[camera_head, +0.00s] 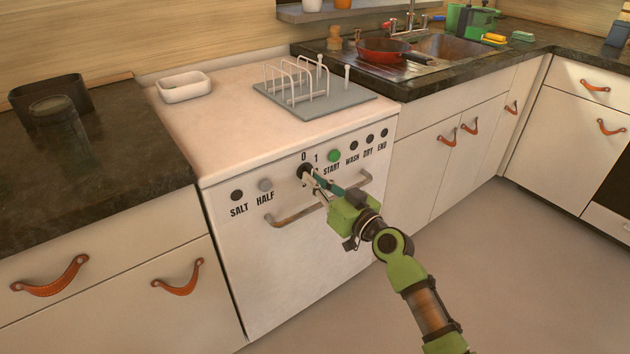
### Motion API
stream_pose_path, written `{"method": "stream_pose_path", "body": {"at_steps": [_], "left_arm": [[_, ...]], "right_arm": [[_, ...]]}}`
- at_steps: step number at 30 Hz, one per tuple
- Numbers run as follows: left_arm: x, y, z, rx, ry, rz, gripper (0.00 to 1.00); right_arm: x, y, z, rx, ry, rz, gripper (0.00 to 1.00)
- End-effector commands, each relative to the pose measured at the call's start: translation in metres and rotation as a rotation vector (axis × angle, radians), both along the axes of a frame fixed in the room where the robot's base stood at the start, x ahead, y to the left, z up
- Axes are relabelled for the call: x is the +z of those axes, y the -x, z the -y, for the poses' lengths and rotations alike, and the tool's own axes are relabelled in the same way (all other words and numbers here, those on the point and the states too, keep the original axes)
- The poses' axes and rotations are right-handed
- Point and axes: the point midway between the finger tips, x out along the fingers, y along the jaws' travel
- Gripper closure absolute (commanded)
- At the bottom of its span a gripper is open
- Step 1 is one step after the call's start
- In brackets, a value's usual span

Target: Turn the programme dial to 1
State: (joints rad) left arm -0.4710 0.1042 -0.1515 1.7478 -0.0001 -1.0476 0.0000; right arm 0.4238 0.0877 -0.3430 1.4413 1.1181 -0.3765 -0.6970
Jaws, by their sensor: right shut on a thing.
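The programme dial (304,170) is a dark knob on the front panel of the white dishwasher (240,225). The marks 0 and 1 show above it and to its upper right. My right gripper (311,177) is shut on the dial, and its fingers hide much of the knob and the marks below it. I cannot tell which mark the dial points to. My left gripper is not in view.
A green START button (334,155) sits close to the right of the dial. A bar handle (290,218) runs below it. A dish rack (312,92) and a white dish (184,87) stand on top. The floor in front is clear.

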Motion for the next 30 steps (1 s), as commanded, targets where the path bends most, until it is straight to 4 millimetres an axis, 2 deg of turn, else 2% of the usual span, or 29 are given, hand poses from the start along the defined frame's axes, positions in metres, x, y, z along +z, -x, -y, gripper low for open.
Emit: {"method": "stream_pose_path", "body": {"at_steps": [3,11,22,30], "left_arm": [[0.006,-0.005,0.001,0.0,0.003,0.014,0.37],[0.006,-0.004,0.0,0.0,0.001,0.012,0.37],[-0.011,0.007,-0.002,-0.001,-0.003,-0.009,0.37],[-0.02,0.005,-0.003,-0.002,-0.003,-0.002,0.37]], "right_arm": [[-0.001,0.0,0.0,0.0,-0.079,-0.058,1.0],[0.0,0.001,-0.001,0.0,-0.279,-0.205,1.0],[0.001,0.001,-0.001,-0.001,-0.537,-0.391,1.0],[0.001,0.001,-0.001,-0.001,-0.658,-0.479,1.0]]}}
